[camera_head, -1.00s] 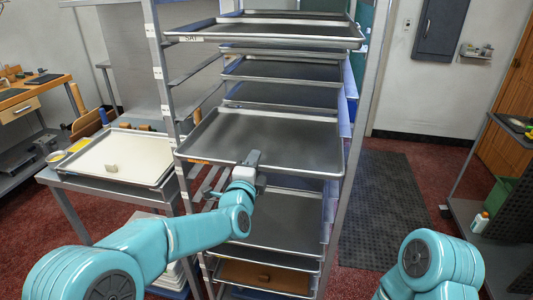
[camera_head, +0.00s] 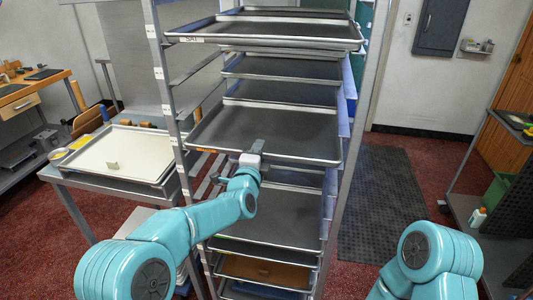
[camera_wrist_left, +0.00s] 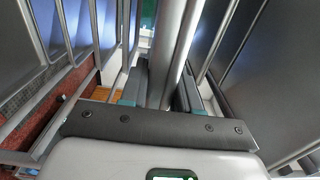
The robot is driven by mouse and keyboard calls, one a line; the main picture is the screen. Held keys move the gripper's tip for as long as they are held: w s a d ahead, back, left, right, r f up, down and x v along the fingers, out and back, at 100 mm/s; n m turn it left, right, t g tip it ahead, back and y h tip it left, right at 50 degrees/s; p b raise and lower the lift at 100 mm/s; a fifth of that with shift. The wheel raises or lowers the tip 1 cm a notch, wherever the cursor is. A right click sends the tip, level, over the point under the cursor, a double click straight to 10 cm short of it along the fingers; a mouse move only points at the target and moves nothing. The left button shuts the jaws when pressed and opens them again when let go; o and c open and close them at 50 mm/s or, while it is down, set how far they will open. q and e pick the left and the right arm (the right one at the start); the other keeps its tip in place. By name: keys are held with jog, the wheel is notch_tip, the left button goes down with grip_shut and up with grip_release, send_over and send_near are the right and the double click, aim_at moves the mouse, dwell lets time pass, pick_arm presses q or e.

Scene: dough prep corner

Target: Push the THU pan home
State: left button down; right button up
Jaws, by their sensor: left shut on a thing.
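A grey sheet pan (camera_head: 285,125) sits at mid-height in the rack, its front edge sticking out a little toward me. I take it as the THU pan, but no THU lettering is readable; an orange mark shows at its front left. My left gripper (camera_head: 252,153) is at the middle of its front rim, shut on it. In the left wrist view a pale metal rim (camera_wrist_left: 178,55) runs between the two fingers of the left gripper (camera_wrist_left: 160,88). My right gripper is out of view; only part of that arm shows at bottom right.
The metal rack (camera_head: 163,75) holds several pans above and below, including one marked SAT (camera_head: 265,32) that also sticks out. A side table (camera_head: 62,178) with a white-lined tray (camera_head: 118,153) stands close left. A dark floor mat (camera_head: 395,200) lies right.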

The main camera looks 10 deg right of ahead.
pick_arm(q)
jog(key=shift+w+r, duration=0.1)
jog(key=shift+w, duration=0.15)
jog(key=c, duration=0.7)
grip_release()
jog(key=shift+w+d, duration=0.1)
jog(key=shift+c, duration=0.2)
jog(key=shift+f, duration=0.25)
jog(key=shift+s, duration=0.45)
jog(key=b+v, duration=0.4)
jog(key=v, duration=0.3)
jog(key=shift+r, duration=0.2)
